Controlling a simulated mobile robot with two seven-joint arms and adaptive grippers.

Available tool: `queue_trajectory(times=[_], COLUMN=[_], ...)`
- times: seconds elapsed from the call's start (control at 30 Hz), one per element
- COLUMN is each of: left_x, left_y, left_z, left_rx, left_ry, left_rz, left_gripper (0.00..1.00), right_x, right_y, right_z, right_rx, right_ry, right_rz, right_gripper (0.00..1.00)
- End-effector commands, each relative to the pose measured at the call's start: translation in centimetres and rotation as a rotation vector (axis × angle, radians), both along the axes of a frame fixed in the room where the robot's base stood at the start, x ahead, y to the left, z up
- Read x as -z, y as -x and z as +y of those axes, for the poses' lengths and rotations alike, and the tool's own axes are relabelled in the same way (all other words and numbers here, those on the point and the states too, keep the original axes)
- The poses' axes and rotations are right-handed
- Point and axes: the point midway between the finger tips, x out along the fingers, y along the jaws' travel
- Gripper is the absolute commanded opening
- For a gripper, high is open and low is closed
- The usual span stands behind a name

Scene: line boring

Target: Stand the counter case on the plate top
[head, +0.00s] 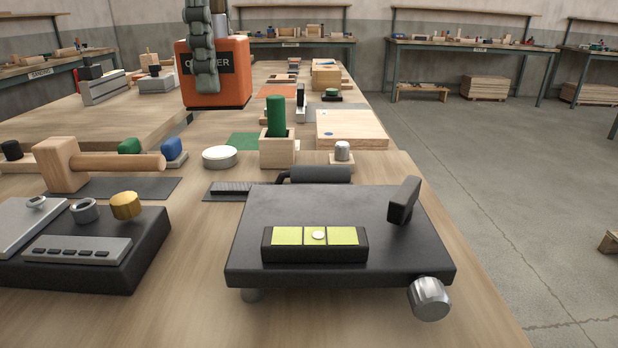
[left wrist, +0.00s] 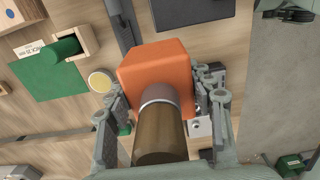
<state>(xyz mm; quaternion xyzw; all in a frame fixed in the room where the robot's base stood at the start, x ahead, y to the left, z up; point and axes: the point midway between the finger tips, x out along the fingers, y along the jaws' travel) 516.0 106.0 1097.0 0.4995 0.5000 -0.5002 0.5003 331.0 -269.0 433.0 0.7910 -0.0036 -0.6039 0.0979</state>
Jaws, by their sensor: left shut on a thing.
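The counter case is an orange box with a black base and a dark label (head: 222,80); it hangs upright above the bench at the upper left of the head view. My left gripper (head: 206,85) is shut on it from above. In the left wrist view, the orange case (left wrist: 155,62) sits between the two fingers of the gripper (left wrist: 162,100), with a brown cylinder and grey collar in front of it. The black plate (head: 385,262) stands at the near right of the bench, well apart from the case. A dark jointed shape at the wrist view's top right may be my right gripper (left wrist: 288,13).
A wooden mallet (head: 65,165), a black tool block (head: 85,270), a white round tin (head: 220,157) and a wooden block with a green cylinder (head: 277,150) stand around.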

Motion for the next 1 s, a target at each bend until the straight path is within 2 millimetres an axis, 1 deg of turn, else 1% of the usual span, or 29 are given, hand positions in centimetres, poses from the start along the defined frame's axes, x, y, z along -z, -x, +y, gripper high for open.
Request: queue_trajectory(times=[0.03,0.07,0.13,0.37,0.4,0.53,0.7,0.83,1.0], left_x=[0.4,0.7,1.6,4.6,4.8,5.9,6.7,7.5,9.9], left_y=[0.2,0.4,0.9,2.9,3.2,4.0,4.5,4.5,4.5], left_z=[-0.5,-0.9,-2.1,-6.7,-7.4,-9.3,-10.4,-10.5,-10.5], left_rx=[0.005,0.005,0.007,0.009,0.008,0.004,0.000,0.000,0.001], left_ry=[0.000,0.000,0.000,0.001,-0.001,0.000,0.001,0.000,0.001], left_rz=[0.000,0.000,0.001,0.002,0.001,-0.001,-0.001,0.000,0.000], left_gripper=[0.01,0.01,0.01,0.01,0.01,0.01,0.01,0.01,0.01], right_x=[0.3,0.1,-1.3,-4.0,-4.3,-4.6,-4.5,-4.5,-4.7], right_y=[0.2,0.4,0.5,0.7,0.7,0.7,0.7,0.7,0.6], right_z=[-0.1,-0.1,-0.1,-0.2,-0.2,-0.2,-0.2,-0.2,-0.1], right_rx=[0.000,-0.001,-0.003,0.000,0.001,0.002,0.002,0.002,0.002], right_ry=[0.002,0.005,0.011,0.023,0.025,0.025,0.025,0.025,0.024], right_rz=[0.007,0.009,-0.002,-0.017,-0.015,-0.017,-0.017,-0.017,-0.020], right_gripper=[0.47,0.47,0.47,0.47,0.47,0.47,0.47,0.47,0.47])
